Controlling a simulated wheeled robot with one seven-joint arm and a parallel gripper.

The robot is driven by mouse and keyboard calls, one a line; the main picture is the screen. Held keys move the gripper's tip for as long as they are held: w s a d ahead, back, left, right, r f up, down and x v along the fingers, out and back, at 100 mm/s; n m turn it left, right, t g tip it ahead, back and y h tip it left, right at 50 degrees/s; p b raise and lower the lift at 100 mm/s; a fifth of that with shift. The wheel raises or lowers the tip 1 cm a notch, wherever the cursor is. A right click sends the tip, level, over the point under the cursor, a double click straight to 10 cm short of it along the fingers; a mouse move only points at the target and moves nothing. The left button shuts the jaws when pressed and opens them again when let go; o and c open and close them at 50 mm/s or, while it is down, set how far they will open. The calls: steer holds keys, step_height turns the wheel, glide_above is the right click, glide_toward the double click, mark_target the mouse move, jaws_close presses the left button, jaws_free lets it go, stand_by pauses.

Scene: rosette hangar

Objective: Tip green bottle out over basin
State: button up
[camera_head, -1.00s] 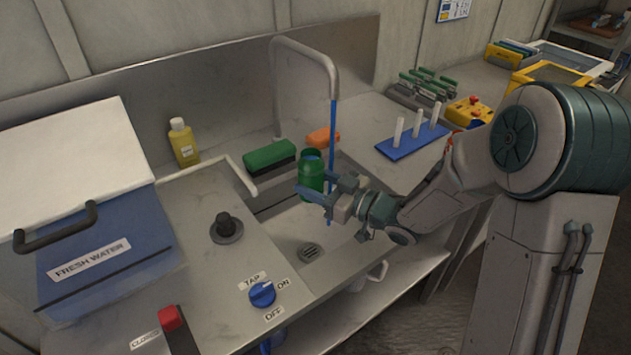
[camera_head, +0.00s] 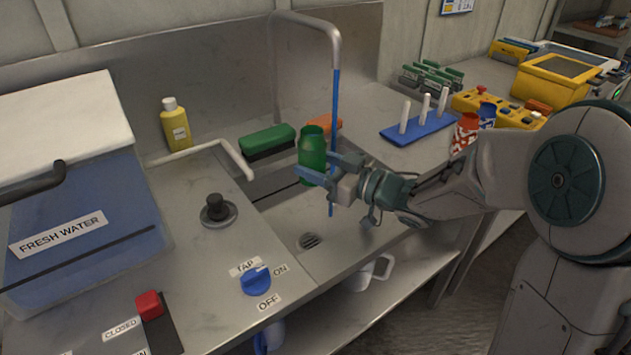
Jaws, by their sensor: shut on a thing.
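The green bottle (camera_head: 312,150) stands upright, held above the sink basin (camera_head: 290,215). My gripper (camera_head: 322,168) is shut on the bottle's lower right side, with a finger on each side. A thin blue stream (camera_head: 335,105) falls from the tall tap (camera_head: 300,18) along the bottle's right edge, past the gripper, to the basin. It does not visibly enter the bottle mouth. The blue tap knob (camera_head: 256,281) has its pointer near the ON label. I cannot see the bottle's contents now.
A yellow bottle (camera_head: 175,126) and the fresh water tank (camera_head: 75,215) stand left.

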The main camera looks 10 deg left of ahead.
steer(key=shift+s+f+b, duration=0.1)
steer(key=shift+b, duration=0.6)
